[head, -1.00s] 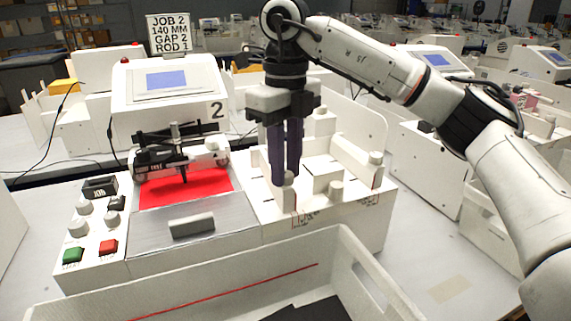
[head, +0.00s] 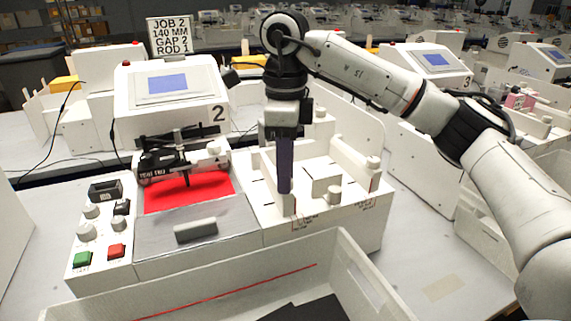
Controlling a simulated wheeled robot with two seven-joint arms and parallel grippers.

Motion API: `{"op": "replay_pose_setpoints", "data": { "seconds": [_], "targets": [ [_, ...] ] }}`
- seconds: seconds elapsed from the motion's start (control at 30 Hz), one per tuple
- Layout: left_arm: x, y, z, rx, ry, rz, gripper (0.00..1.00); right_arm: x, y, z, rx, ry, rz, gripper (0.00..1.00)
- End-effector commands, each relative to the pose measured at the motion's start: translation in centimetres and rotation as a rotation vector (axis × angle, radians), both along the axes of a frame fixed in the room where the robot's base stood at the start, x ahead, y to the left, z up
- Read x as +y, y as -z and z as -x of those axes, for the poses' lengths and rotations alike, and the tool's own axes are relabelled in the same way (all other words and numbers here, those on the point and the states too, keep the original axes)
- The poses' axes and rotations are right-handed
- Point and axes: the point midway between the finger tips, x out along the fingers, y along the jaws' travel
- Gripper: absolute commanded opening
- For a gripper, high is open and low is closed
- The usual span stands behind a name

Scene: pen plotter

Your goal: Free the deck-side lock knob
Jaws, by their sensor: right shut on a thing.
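My right gripper (head: 284,188) points straight down over the left part of the white deck (head: 298,232), right of the red pad. Its dark purple fingers show edge-on, one in front of the other. It is shut on the lock knob at the deck's left side; the fingers hide the knob, so I cannot tell its exact turn. Other pale knobs stand clear of the gripper: one at the front (head: 333,195), one at the right (head: 373,164) and one at the back (head: 320,113). My left gripper is not in view.
The plotter's carriage (head: 182,160) spans the red pad (head: 190,192) left of my gripper. A silver plate (head: 160,236) with a grey handle and a button panel (head: 84,232) lie farther left. A white open bin (head: 345,262) stands in front. A tall side wall (head: 350,125) rises behind the deck.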

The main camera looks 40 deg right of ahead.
Motion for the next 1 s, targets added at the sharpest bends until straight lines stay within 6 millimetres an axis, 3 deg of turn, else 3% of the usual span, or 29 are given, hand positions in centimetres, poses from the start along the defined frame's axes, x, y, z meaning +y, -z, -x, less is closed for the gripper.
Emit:
{"op": "replay_pose_setpoints", "data": {
  "seconds": [0.6,1.0],
  "targets": [
    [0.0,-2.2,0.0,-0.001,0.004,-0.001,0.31,0.0,-0.2,0.0,-0.002,-0.581,0.0,0.0],
    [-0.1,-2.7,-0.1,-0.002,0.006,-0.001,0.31,0.0,-0.1,0.0,-0.003,-0.861,-0.001,0.0]
  ]
}}
